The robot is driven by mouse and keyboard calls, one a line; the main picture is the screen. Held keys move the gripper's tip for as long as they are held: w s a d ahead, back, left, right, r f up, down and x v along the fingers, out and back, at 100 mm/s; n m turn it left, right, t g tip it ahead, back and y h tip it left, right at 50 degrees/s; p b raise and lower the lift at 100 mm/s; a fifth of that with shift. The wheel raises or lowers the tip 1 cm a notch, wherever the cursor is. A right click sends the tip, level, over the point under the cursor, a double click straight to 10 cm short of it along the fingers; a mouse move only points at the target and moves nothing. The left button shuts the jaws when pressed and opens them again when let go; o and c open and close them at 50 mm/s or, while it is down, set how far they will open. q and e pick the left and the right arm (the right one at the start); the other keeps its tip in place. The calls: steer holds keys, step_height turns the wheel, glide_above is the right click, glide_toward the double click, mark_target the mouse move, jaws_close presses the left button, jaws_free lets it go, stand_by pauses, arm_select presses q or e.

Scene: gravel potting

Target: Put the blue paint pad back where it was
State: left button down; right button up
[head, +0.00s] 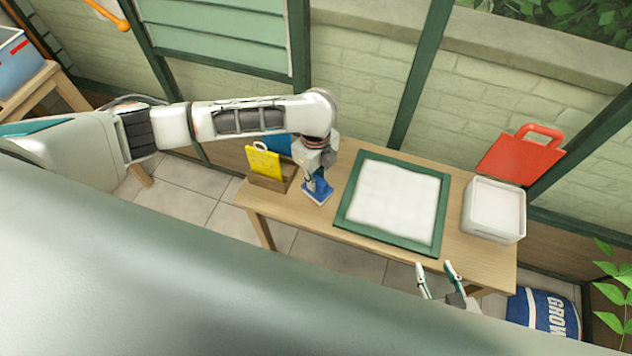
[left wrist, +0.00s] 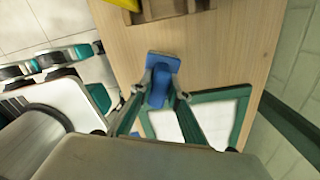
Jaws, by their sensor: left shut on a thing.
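The blue paint pad (head: 318,194) is at the left part of the wooden table, left of the green-framed tray. My left gripper (head: 317,178) is shut on its upright handle from above. The left wrist view shows the blue pad (left wrist: 163,62) between the fingers of my left gripper (left wrist: 160,92), with its flat base toward the table. I cannot tell whether the base touches the table. My right gripper (head: 435,266) is open and empty at the table's front edge.
A wooden holder (head: 268,184) with a yellow piece (head: 263,162) stands at the table's left end; a partly hidden blue thing (head: 278,144) is behind it. The green-framed white tray (head: 346,208) fills the middle. A white bin (head: 493,234) and a red handled piece (head: 519,157) are right.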

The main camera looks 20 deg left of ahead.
arm_select(q)
steer(key=shift+f, duration=0.9)
steer(key=shift+r, duration=0.1)
arm_select(e)
steer(key=shift+f, duration=0.3)
steer(key=shift+r, duration=0.15)
arm_select(q)
steer(key=c, duration=1.9)
jaws_free()
arm_select(e)
steer(key=shift+w, duration=0.1)
